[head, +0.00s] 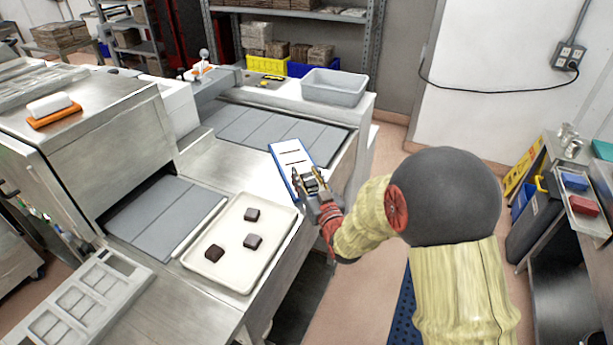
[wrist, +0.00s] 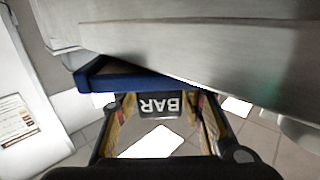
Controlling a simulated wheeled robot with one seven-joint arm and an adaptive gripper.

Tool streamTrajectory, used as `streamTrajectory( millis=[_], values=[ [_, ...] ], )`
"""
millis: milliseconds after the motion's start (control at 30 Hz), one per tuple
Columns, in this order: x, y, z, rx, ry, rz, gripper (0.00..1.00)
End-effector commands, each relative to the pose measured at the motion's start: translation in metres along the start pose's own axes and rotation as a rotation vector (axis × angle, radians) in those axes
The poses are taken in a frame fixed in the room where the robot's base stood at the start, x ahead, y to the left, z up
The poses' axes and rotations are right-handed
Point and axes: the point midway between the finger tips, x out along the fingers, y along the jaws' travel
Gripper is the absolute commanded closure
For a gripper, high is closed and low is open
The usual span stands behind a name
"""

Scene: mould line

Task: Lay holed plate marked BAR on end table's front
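The steel surface (head: 222,160) lies left of the plate. Whether the plate touches it I cannot tell. In the wrist view a steel edge (wrist: 230,35) hides much of the plate.
A cream tray (head: 196,249) with three dark brown pieces stands left of my gripper. Grey belt panels (head: 270,125) lie behind the plate. A grey bin (head: 334,87) stands at the back. A side bench (head: 560,195) is at the right, with floor between.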

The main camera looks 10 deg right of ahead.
Motion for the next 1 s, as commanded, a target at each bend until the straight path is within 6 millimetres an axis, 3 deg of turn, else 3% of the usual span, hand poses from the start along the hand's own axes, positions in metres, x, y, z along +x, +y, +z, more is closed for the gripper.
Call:
streamTrajectory(
  millis=[467, 1000],
  values=[
    [0.0, 0.0, -0.004, 0.0, 0.0, 0.0, 0.54],
    [-0.099, 0.001, -0.003, 0.0, 0.0, 0.002, 0.54]
  ],
)
